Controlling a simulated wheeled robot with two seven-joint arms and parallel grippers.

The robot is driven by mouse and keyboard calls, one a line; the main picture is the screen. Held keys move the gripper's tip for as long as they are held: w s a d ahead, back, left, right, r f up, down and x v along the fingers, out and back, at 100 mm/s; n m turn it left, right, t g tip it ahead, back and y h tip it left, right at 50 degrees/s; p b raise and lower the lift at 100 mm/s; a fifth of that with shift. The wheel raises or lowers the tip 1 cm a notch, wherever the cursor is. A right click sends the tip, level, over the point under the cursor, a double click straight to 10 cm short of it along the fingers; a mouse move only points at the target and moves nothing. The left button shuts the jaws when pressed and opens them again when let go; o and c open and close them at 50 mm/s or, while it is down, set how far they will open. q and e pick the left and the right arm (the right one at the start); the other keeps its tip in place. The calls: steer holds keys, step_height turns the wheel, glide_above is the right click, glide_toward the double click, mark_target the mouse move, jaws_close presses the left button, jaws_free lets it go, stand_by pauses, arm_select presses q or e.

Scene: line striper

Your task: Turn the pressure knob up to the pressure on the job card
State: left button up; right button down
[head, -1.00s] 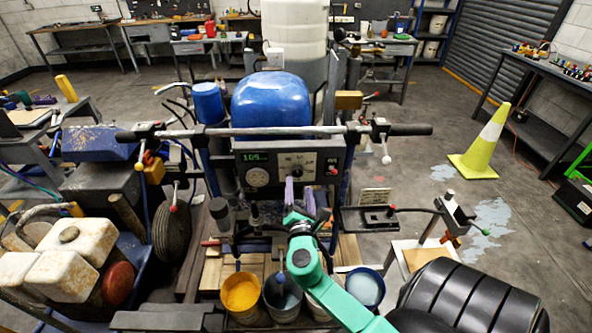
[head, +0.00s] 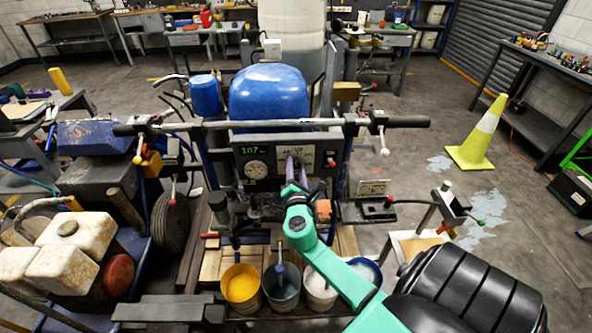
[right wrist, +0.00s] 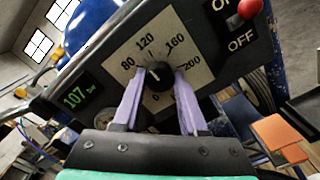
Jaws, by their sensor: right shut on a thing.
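The black pressure knob (right wrist: 157,75) sits on a pale dial plate marked from 0 through 80, 120 and 160 to 200. My right gripper (head: 294,166) has its two purple fingers on either side of the knob and is shut on it. In the head view the fingers and arm mostly hide the knob. The green display (head: 252,149) reads 107, and it also shows in the right wrist view (right wrist: 76,97). A small pale card (head: 373,187) stands right of the panel; its writing is too small to read. My left gripper is out of view.
A round gauge (head: 256,171) is left of the knob. A long handlebar (head: 290,124) crosses above the panel. Open paint buckets (head: 241,287) stand below, and a yellow-green cone (head: 477,140) stands at right.

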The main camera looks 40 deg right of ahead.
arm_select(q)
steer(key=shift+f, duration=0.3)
arm_select(e)
steer(key=shift+c, duration=2.2)
jaws_free()
arm_select(q)
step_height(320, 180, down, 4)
steer(key=b, duration=0.4)
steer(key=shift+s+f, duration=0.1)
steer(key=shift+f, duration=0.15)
arm_select(e)
steer(key=v, duration=1.4)
steer(key=shift+s+a, duration=0.2)
